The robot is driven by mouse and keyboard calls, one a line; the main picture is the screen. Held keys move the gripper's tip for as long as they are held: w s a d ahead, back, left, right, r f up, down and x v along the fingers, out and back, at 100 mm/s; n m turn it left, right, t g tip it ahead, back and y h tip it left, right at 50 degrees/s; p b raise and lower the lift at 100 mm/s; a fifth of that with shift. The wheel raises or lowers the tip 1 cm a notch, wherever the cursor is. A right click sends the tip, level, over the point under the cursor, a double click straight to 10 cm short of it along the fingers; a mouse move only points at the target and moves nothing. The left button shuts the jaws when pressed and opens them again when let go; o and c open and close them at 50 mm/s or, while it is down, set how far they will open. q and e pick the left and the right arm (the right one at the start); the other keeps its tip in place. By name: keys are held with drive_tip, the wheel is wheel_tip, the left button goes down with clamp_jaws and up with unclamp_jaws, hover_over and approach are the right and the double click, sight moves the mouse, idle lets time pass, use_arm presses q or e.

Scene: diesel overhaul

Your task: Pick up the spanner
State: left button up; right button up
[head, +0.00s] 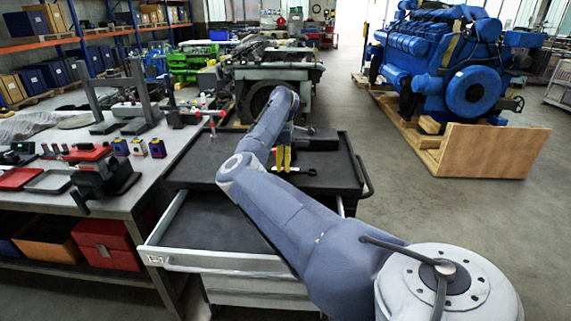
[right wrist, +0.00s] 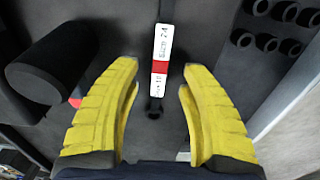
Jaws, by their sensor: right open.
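The spanner (right wrist: 159,62) is a dark, slim tool with a white label and a red band. In the right wrist view it lies on a dark surface, its length running up and down the picture. My right gripper (right wrist: 160,75) has two yellow fingers, open on either side of it, with clear gaps to both. The spanner's lower end is a dark rounded head between the fingers. In the head view my right gripper (head: 284,160) points down over the top of the tool cart (head: 205,171). My left gripper is not in view.
A black cylinder (right wrist: 52,70) stands left of the fingers, and several black sockets (right wrist: 268,42) sit at the upper right. The cart has an open drawer (head: 215,228). A workbench (head: 150,190) with tools is at left; a blue engine (head: 440,60) stands behind right.

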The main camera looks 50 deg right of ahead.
drive_tip(key=shift+f, duration=1.35)
clamp_jaws()
